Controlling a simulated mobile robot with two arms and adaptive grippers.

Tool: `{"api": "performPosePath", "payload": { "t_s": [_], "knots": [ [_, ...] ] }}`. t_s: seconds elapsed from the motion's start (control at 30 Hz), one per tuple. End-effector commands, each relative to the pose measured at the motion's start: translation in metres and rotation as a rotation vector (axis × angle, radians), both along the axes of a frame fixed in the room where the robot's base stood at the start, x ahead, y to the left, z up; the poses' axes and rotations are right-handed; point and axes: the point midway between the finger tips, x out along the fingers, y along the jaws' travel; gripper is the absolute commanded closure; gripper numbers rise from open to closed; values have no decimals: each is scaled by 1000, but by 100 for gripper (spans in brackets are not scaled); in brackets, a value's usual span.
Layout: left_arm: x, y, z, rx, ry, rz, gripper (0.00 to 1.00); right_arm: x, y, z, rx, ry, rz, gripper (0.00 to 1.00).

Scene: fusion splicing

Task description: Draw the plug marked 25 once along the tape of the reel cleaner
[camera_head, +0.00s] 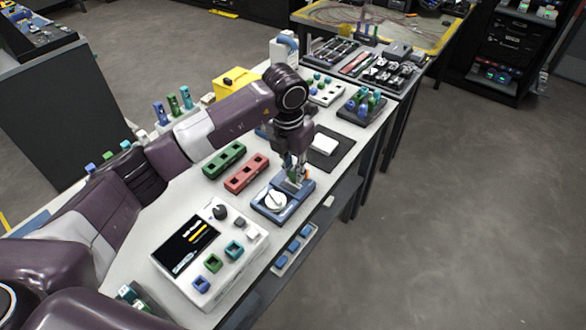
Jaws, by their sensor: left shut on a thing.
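My left gripper (295,178) reaches down over the far end of the reel cleaner. It is shut on a small plug, which is mostly hidden between the fingers; its number cannot be read. I cannot tell whether the plug touches the tape, which is too small to make out. My right gripper is not in view.
A white instrument (218,252) with a screen and coloured sockets stands in front. Green (224,160) and red (247,174) socket blocks lie left of the cleaner. A dark mat (338,147) with a white box lies behind.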

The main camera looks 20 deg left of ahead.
Motion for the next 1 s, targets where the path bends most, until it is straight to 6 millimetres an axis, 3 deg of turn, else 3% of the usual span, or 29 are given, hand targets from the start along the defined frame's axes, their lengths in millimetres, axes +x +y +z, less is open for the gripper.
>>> {"api": "performPosePath", "payload": {
  "t_s": [1.0],
  "knots": [
    [-5,-13,-1,0,2,-1,100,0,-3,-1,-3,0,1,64]
  ]
}}
